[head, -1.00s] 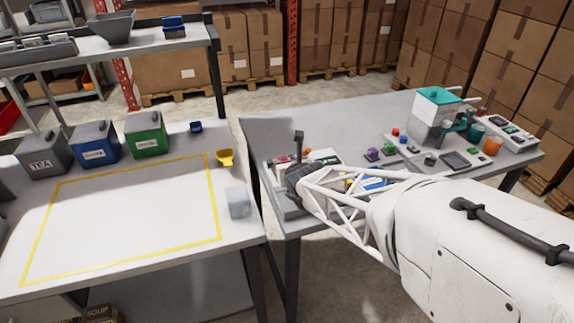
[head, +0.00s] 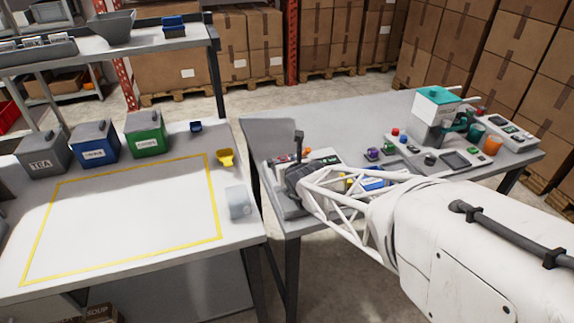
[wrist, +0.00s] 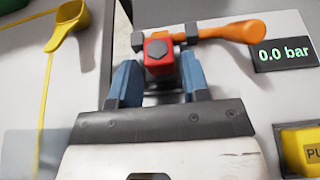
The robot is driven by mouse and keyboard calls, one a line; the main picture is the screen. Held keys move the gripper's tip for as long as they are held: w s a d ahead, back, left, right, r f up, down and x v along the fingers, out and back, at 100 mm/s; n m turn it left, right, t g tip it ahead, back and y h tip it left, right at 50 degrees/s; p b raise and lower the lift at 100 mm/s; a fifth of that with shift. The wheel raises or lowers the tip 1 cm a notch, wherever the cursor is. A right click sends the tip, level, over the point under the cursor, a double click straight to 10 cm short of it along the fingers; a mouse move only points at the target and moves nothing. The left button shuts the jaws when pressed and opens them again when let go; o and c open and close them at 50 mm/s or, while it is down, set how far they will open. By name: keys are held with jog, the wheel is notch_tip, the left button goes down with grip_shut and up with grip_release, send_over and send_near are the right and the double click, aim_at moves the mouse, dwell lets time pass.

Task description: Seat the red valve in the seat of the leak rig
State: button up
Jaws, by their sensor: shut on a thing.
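The red valve (wrist: 158,60) shows in the wrist view between the blue fingers of my gripper (wrist: 158,80). The gripper is shut on it. An orange lever (wrist: 235,32) extends to the right from a dark metal fitting beside the valve's top. The leak rig (wrist: 225,75) is the pale panel beneath, with a "0.0 bar" display (wrist: 287,53). The seat is hidden under the valve and fingers, so I cannot tell how deep the valve sits. In the head view my gripper (head: 299,178) is low over the rig at the right table's near left corner.
A yellow button (wrist: 302,150) is at the rig's right in the wrist view. The yellow scoop (head: 226,158) lies on the left table (head: 110,270). A teal-lidded machine (head: 437,110) and small parts stand further right. The right table's back left is clear.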

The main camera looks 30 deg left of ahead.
jog(key=shift+s+d+f, duration=0.1)
jog(key=shift+s+f, duration=0.05)
jog(key=shift+f, duration=0.45)
jog(key=shift+s+d+f, duration=0.1)
jog(key=shift+f, duration=0.55)
jog(key=o, duration=1.3)
jog(key=shift+o, duration=0.2)
jog(key=shift+w+r, duration=0.2)
jog(key=shift+r, duration=4)
